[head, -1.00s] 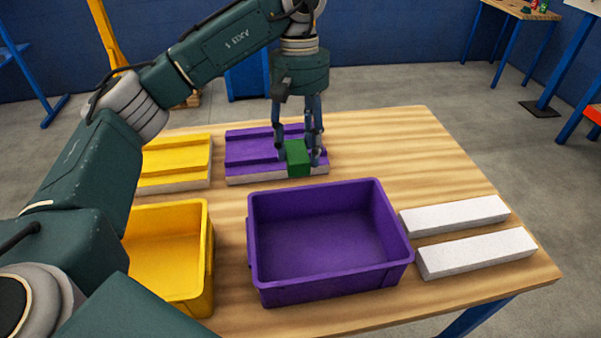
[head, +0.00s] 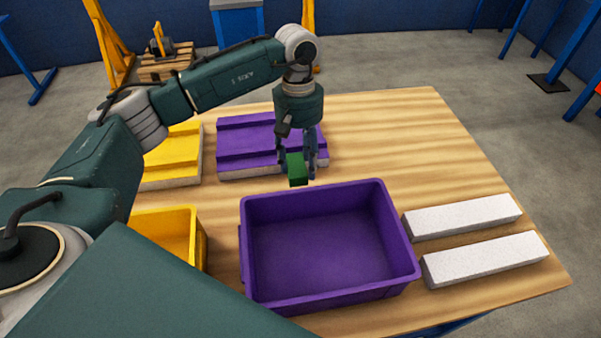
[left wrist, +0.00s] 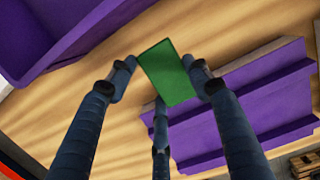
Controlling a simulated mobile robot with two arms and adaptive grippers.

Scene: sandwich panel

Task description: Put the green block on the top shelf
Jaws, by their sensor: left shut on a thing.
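The green block (head: 297,169) is held between the fingers of my left gripper (head: 298,160), in front of the stepped purple panel (head: 245,140) in the head view. In the left wrist view the green block (left wrist: 168,75) sits between the fingertips of the left gripper (left wrist: 160,82), with bare table and the purple panel (left wrist: 245,100) beyond it. Part of the purple panel is hidden behind the gripper. No top shelf can be made out for sure. My right gripper is not in view.
A purple bin (head: 330,288) stands open and empty at the front middle. A yellow bin (head: 200,250) and a yellow panel (head: 172,178) are at the left, partly behind my arm. Two white bars (head: 485,258) lie at the right. The table (head: 400,135) is clear at the back right.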

